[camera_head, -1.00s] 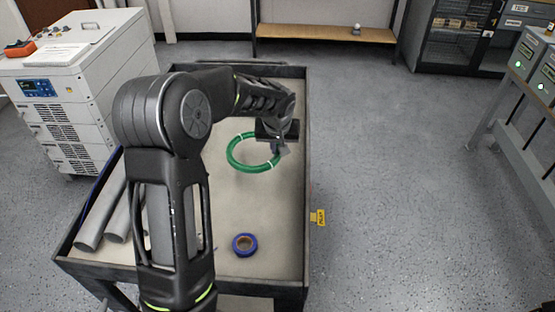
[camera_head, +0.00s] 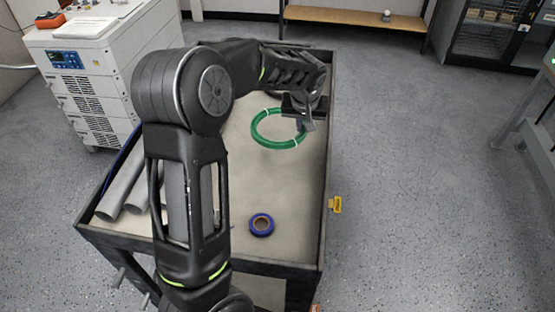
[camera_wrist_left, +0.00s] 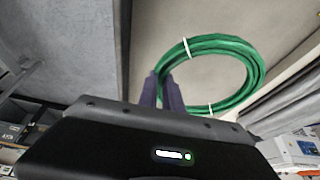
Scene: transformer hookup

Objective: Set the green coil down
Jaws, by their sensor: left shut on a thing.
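The green coil (camera_head: 268,140), a ring of green cable with white ties, is over the cart's beige top (camera_head: 290,185) in the head view. My left gripper (camera_head: 304,124) is shut on the coil's right side. In the left wrist view the coil (camera_wrist_left: 252,62) reaches out from between the fingers (camera_wrist_left: 162,90), and its gripped part is partly hidden. Whether the coil touches the cart top I cannot tell. My right gripper is not in view.
A blue tape roll (camera_head: 261,225) lies near the cart's front. Grey pipes (camera_head: 122,190) lie along its left side, partly behind my arm. A white cabinet (camera_head: 95,75) stands at left. A yellow tag (camera_head: 335,204) hangs on the cart's right edge. Floor to the right is clear.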

